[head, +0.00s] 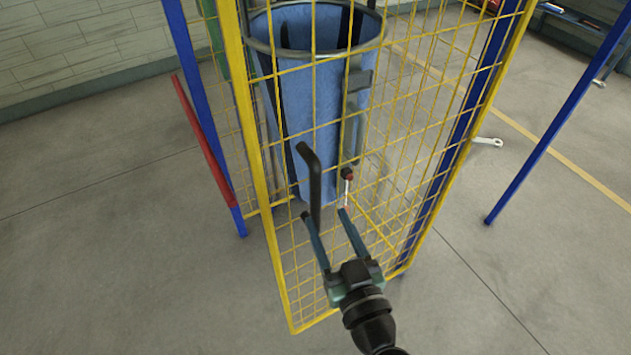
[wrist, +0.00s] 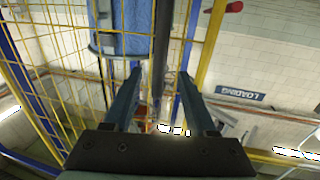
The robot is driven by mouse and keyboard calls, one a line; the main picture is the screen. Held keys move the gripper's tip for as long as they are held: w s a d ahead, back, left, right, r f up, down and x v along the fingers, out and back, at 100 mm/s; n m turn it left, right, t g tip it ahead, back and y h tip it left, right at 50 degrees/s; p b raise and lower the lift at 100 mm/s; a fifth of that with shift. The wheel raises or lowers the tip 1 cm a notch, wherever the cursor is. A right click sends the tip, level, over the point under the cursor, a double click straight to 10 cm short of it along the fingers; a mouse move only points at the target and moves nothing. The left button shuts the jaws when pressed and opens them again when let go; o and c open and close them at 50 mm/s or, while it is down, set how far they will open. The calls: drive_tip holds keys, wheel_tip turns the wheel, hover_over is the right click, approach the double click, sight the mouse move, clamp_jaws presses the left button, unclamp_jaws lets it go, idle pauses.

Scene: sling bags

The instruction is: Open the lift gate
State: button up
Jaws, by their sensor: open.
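The lift gate (head: 262,180) is a tall yellow wire-mesh panel with a yellow frame, standing shut-looking in front of a blue bag. A black bar handle (head: 314,185) with a bent top stands upright on its near side. My gripper (head: 325,212) is open at the lower end of the handle, fingers pointing toward the mesh. In the wrist view the dark handle (wrist: 161,50) runs between the two fingertips (wrist: 159,75), with gaps to both sides. I cannot tell whether the fingers reach past it in depth. Nothing is held.
The blue bag (head: 312,100) hangs behind the mesh. Blue posts (head: 555,140) stand at the sides, and a red bar (head: 203,140) is at left. A wrench (head: 487,142) lies on the floor at right. The concrete floor in front is clear.

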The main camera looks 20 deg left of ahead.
sight(317, 197)
drive_tip(key=p+x, duration=0.2)
drive_tip(key=x, duration=0.5)
drive_tip(key=shift+w+a, duration=0.25)
clamp_jaws()
idle(1.1)
